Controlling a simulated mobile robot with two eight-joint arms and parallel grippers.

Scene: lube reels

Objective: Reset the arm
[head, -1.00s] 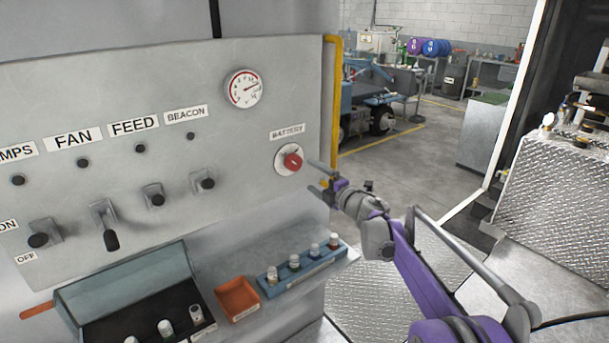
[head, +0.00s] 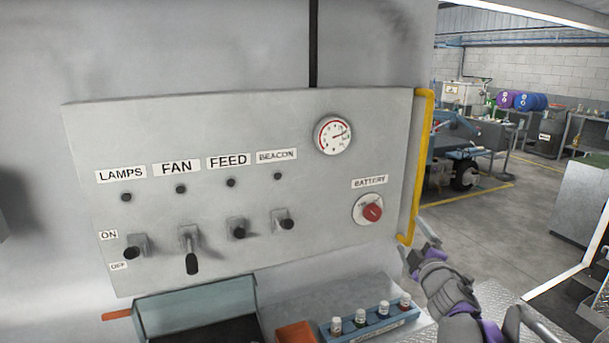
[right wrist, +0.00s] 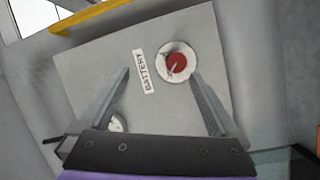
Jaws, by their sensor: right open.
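My right arm comes in at the lower right of the head view. Its gripper (head: 421,246) is beside the right edge of the grey switch panel (head: 330,235), close to the yellow pipe and apart from the red battery knob (head: 372,212). In the right wrist view the two fingers of this gripper (right wrist: 160,82) stand wide apart with nothing between them. The red knob (right wrist: 177,63) on its white disc and the BATTERY label (right wrist: 143,72) lie beyond the fingertips. My left gripper is not in view.
The panel has LAMPS, FAN (head: 191,252), FEED and BEACON levers and a round gauge (head: 333,135). The yellow pipe (head: 423,150) runs down its right edge. Open floor lies right.

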